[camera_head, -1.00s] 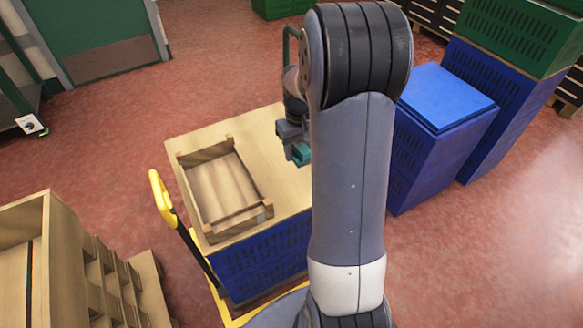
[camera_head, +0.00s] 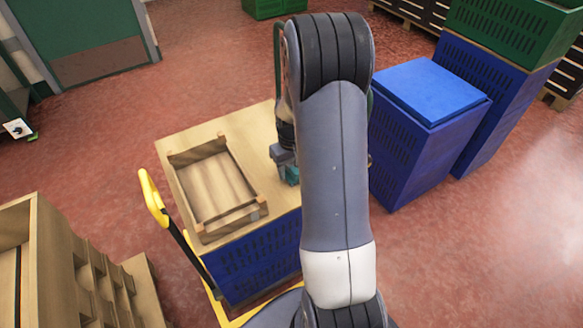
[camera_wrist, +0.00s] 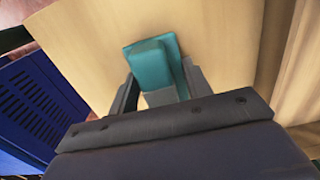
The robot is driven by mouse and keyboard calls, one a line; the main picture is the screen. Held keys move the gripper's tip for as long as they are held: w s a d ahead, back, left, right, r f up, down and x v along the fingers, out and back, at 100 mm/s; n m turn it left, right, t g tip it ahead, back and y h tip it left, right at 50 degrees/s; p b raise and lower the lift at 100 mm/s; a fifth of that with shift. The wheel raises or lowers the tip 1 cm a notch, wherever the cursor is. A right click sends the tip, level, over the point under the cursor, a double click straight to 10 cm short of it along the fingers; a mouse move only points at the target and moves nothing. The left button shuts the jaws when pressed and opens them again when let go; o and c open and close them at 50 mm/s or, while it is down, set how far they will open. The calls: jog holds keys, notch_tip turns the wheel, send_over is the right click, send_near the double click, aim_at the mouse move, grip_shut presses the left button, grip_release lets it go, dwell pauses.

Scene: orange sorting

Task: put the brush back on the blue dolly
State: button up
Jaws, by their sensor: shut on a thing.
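The teal brush (camera_wrist: 150,62) is between the two fingers of my gripper (camera_wrist: 160,88) in the wrist view. My gripper (camera_head: 284,160) is shut on it, over the right part of a wooden top in the head view. Only a bit of the teal brush (camera_head: 292,175) shows there, partly hidden by my arm. I cannot tell whether the brush touches the wood. A flat bright blue piece (camera_head: 432,90), which looks like the blue dolly, lies on a dark blue crate stack to the right of my arm, apart from the brush.
A shallow wooden crate (camera_head: 206,236) sits on the wooden top (camera_head: 179,200), left of my gripper. Blue crates (camera_head: 255,265) and a yellow hand truck (camera_head: 152,196) are beneath and beside it. Wooden racks stand lower left. Taller green and blue crates rise behind the blue-topped stack.

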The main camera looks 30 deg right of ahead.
aim_at(292, 164)
jog(key=o, duration=0.9)
jog(key=shift+f, duration=0.1)
notch_tip(292, 164, up, 12)
jog(key=shift+r+p, duration=0.15)
jog(key=shift+p, duration=0.95)
